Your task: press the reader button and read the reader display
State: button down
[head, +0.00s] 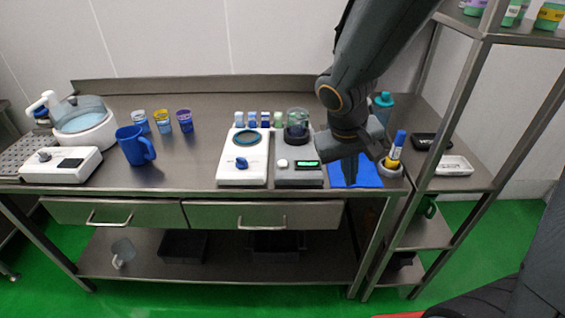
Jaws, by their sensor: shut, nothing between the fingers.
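The reader (299,182) is a grey box near the front edge of the steel table. A round white button (283,163) is on its top left, and a small lit green display (307,164) is to the right of the button. The characters on the display are too small to read. A dark cup-like part (296,128) stands at the back of the reader. My gripper (349,172) is shut and empty, pointing down over the blue cloth (366,175), to the right of the reader and apart from the button.
A white device with a blue knob (243,172) stands left of the reader, with several small vials (252,120) behind. A holder with a yellow-and-blue marker (396,148) is right of the cloth. A blue jug (134,147) stands farther left; the table between is clear.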

jog(key=w+a+r+n+t+h, duration=0.1)
jog(key=w+a+r+n+t, duration=0.15)
jog(key=w+a, duration=0.55)
jog(key=r+t, duration=0.2)
jog(key=t, duration=0.2)
send_over(281, 165)
jog(key=shift+f+n, duration=0.15)
jog(key=shift+n, duration=0.2)
notch_tip(281, 165, down, 7)
jog(key=b, duration=0.4)
jog(key=f+b, duration=0.1)
jog(key=b, duration=0.2)
jog(key=shift+f, duration=0.4)
jog(key=shift+f+b, duration=0.9)
jog(key=shift+b, duration=0.75)
dwell(1.3)
jog(key=shift+r, duration=0.15)
dwell(0.3)
jog(key=shift+r, duration=0.75)
